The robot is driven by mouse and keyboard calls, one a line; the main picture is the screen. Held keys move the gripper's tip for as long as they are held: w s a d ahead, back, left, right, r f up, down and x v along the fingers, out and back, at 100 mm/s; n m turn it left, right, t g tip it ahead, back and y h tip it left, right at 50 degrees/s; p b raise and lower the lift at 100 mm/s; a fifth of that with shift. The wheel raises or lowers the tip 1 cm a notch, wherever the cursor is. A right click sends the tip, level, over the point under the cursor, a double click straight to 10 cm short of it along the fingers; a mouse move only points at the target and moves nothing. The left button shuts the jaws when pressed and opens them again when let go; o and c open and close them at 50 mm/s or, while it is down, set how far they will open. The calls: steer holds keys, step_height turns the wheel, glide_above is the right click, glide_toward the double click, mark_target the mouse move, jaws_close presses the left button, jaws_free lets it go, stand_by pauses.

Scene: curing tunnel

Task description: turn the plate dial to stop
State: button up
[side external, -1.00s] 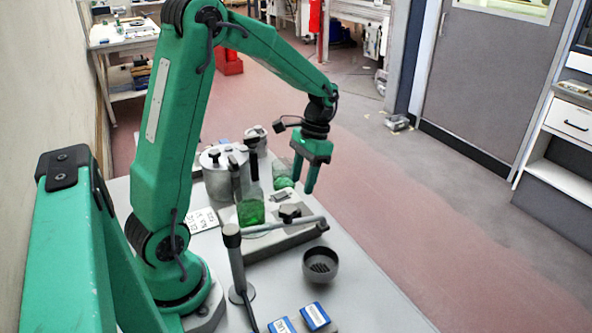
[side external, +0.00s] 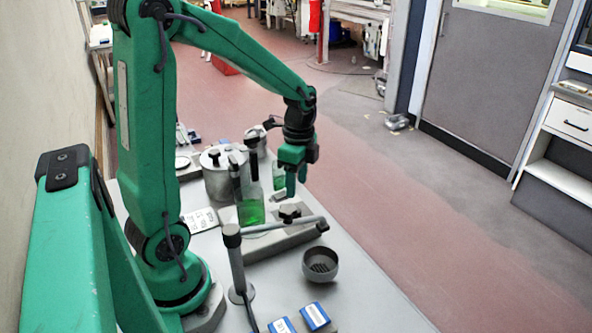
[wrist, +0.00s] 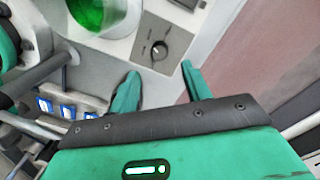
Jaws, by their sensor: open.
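The plate dial (wrist: 159,50) is a round dark knob on a dark grey panel (wrist: 146,34) of the hot plate, seen in the wrist view. Its marks are too small to read. A flask of green liquid (wrist: 90,12) stands beside the panel; a flask of green liquid (side external: 251,210) also shows in the side view. My gripper (wrist: 160,82) is open and empty, its two fingers spread below the dial in the wrist view. In the side view my gripper (side external: 290,190) points down above the bench, near the flasks. The dial is not clear there.
A metal pot (side external: 219,182) stands behind the flask. A dark bowl (side external: 320,265) and blue-labelled boxes (side external: 315,316) sit nearer. The bench's right edge is close.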

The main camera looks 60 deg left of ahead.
steer(key=shift+s+d+f, duration=0.1)
steer(key=shift+f, duration=1.85)
steer(key=shift+s+d+f, duration=0.1)
steer(key=shift+f, duration=1.85)
steer(key=shift+a, duration=0.1)
steer(key=c, duration=1)
